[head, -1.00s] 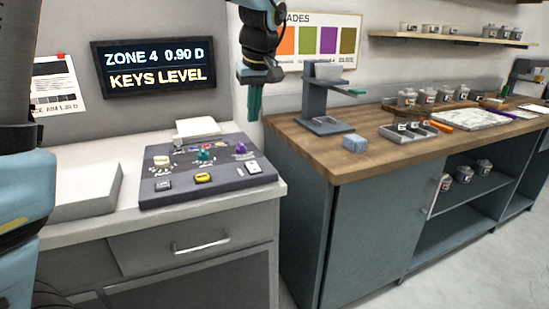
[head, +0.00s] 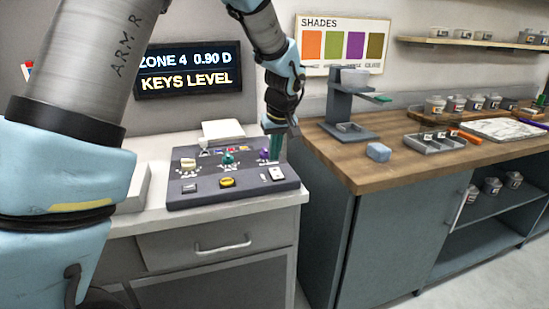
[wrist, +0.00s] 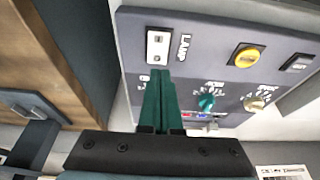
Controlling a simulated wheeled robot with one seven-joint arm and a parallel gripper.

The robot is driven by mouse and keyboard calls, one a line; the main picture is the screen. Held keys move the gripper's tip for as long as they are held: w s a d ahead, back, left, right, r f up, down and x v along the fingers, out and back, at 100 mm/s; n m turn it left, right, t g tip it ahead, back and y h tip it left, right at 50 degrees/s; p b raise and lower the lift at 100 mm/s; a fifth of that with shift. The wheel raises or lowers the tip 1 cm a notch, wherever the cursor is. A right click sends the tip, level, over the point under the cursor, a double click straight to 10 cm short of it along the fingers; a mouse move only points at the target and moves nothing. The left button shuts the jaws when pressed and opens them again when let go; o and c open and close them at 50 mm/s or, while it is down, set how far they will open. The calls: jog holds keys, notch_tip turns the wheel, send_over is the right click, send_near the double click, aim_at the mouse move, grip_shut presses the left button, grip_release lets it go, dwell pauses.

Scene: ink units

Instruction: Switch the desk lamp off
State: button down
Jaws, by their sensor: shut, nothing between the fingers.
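The grey control panel (head: 205,201) sits on the white counter. At its right front corner is a white switch (head: 277,173). In the wrist view this switch (wrist: 158,46) stands beside the printed word LAMP. My gripper (head: 274,158) is shut and empty, with its green fingers pointing down over the panel's right side, near the switch. In the wrist view the fingertips (wrist: 161,72) lie just short of the switch and look apart from it. The exact height above the panel is hard to tell. I cannot make out a desk lamp.
A yellow button (head: 227,182), a teal knob (head: 228,159) and a cream knob (head: 187,165) share the panel. The purple knob is partly hidden by my fingers. A wooden bench (head: 365,172) stands to the right. A wall display (head: 187,70) hangs behind.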

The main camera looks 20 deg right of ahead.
aim_at(275, 173)
jog(key=shift+s+p+x, duration=0.15)
jog(key=shift+p+x, duration=0.05)
jog(key=shift+x, duration=0.55)
jog(key=shift+s+p+x, duration=0.15)
jog(key=shift+s+x, duration=0.05)
jog(key=shift+x, duration=0.55)
jog(key=shift+f, duration=0.2)
jog(key=shift+w+f+b, duration=0.15)
jog(key=shift+f+b, duration=0.25)
jog(key=shift+b, duration=0.3)
jog(key=shift+r, duration=0.15)
jog(key=shift+s+a, duration=0.1)
jog(key=shift+s, duration=0.8)
